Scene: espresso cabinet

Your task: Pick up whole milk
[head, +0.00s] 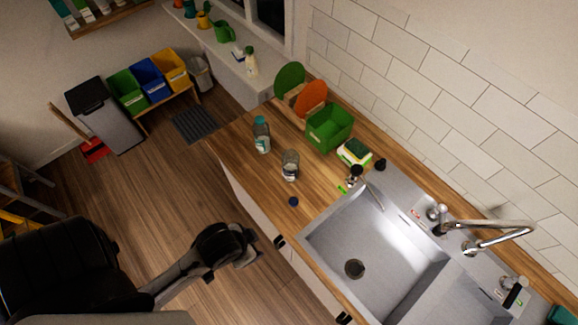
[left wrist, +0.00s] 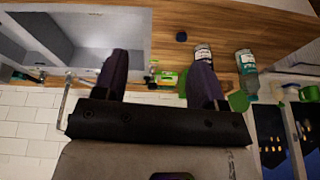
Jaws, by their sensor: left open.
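Two containers stand upright on the wooden counter, and I cannot read which is the whole milk. One is a bottle with a teal cap (head: 262,134); it also shows in the left wrist view (left wrist: 246,72). My left gripper (head: 238,246) is off the counter's front edge, apart from both. In the left wrist view the gripper's two fingers (left wrist: 160,80) are spread, with nothing held. My right gripper is not in view.
A dark blue cap (head: 294,202) lies near the counter's front edge. A green bin (head: 329,127), a plate rack with green and orange plates (head: 311,97), and a sponge holder (head: 354,152) stand behind. The sink (head: 330,243) and tap (head: 500,231) are to the right.

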